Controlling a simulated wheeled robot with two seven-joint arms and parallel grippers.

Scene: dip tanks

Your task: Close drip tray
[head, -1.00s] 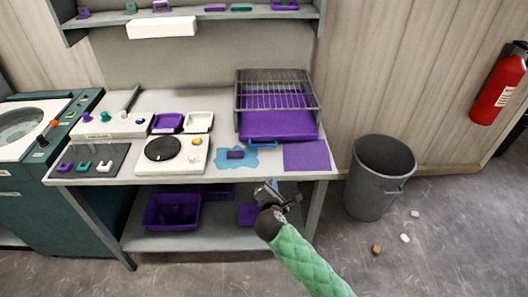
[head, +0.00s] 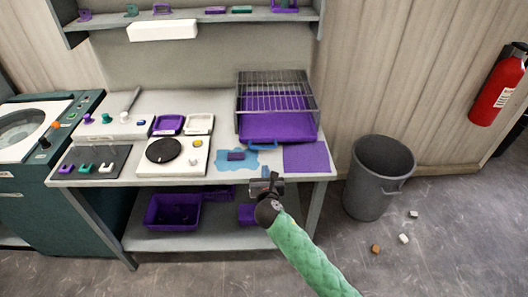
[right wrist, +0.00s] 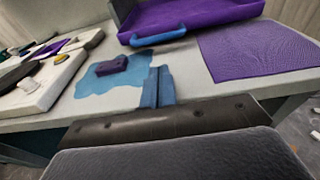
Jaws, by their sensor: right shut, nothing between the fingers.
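The purple drip tray (head: 277,127) sticks out forward from under a wire rack (head: 275,90) at the back right of the bench. Its blue handle (head: 262,146) is on its front edge. In the right wrist view the drip tray (right wrist: 190,17) and its handle (right wrist: 158,38) are at the top. My right gripper (head: 266,184) is shut and empty, in front of the bench edge and short of the handle. Its fingers (right wrist: 157,88) show in the right wrist view, apart from the handle. My left gripper is not in view.
A blue puddle (head: 223,164) with a purple block (head: 236,155) lies left of the handle. A purple mat (head: 306,157) lies to the right. A white unit with a black disc (head: 164,150) stands further left. A grey bin (head: 379,180) stands on the floor at right.

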